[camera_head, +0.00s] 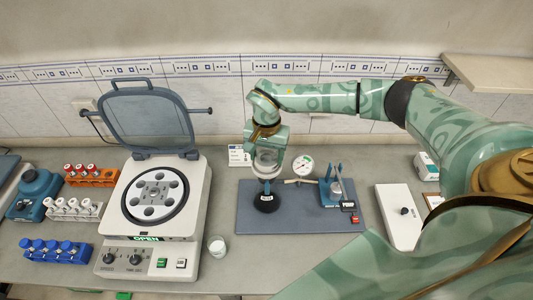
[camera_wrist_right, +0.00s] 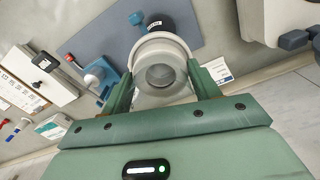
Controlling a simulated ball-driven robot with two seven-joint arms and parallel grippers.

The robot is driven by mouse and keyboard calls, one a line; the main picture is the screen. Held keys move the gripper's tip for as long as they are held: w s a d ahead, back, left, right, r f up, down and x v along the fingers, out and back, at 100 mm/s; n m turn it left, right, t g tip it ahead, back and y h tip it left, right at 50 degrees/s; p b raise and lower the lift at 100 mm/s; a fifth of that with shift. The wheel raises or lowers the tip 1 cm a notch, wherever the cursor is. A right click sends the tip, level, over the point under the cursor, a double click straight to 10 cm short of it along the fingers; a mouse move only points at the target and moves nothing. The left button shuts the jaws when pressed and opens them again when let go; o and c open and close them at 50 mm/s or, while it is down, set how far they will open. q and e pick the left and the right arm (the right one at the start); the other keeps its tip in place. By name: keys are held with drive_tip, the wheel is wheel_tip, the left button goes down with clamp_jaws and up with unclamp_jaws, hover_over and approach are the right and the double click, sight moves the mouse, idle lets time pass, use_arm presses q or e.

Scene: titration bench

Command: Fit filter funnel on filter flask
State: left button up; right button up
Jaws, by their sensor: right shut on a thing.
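The filter funnel (camera_head: 265,167) is a pale cup, upright, held between the fingers of my right gripper (camera_head: 267,150). In the right wrist view the funnel (camera_wrist_right: 160,62) fills the gap between the fingers of the right gripper (camera_wrist_right: 163,88). The filter flask (camera_head: 266,202) is dark with a white label and stands on the grey-blue mat (camera_head: 297,218), directly below the funnel. The flask also shows behind the funnel in the right wrist view (camera_wrist_right: 157,20). Whether the funnel's lower end touches the flask's mouth is unclear. My left gripper is out of view.
A pressure gauge (camera_head: 303,165) and a blue stand (camera_head: 336,188) are right of the flask. A centrifuge with its lid raised (camera_head: 152,205) and a small beaker (camera_head: 217,246) are left. A white box (camera_head: 399,215) stands right of the mat. The mat's front is clear.

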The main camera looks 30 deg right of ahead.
drive_tip(key=shift+f, duration=0.15)
drive_tip(key=o, duration=1.1)
wheel_tip(320, 180, up, 7)
drive_tip(key=p, duration=0.6)
drive_tip(key=shift+p, duration=0.3)
